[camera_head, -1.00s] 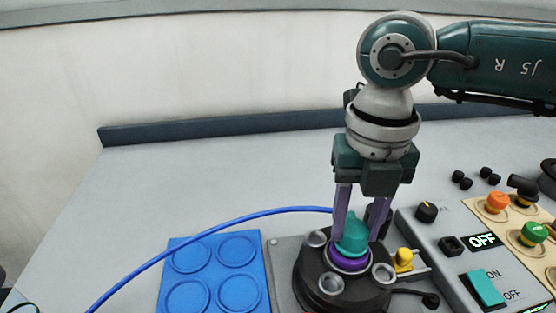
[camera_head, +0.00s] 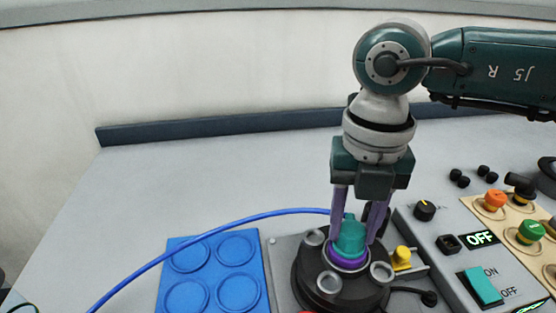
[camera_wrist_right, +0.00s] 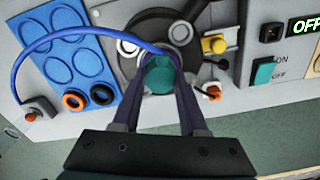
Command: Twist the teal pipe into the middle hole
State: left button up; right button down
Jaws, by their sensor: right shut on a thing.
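The teal pipe (camera_head: 351,238) stands upright in the purple-ringed middle hole (camera_head: 348,261) of the dark round base (camera_head: 310,284). My right gripper (camera_head: 358,232) comes down from above with its purple fingers on either side of the pipe and is shut on it. In the right wrist view the teal pipe (camera_wrist_right: 159,76) sits between the fingertips, above the dark base. The fingers hide part of the pipe, and its lower end is hidden in the hole. My left gripper is not in view.
A blue tray (camera_head: 213,272) with round recesses lies left of the base. A blue hose (camera_head: 200,236) arcs from the left to the pipe. A yellow knob (camera_head: 402,254) and a control panel (camera_head: 447,266) stand close on the right. The table's left part is clear.

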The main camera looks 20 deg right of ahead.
jog(key=shift+r, duration=0.1)
jog(key=c, duration=0.7)
grip_release()
jog(key=o, duration=0.7)
notch_tip(320, 180, up, 7)
jog(key=p, duration=0.6)
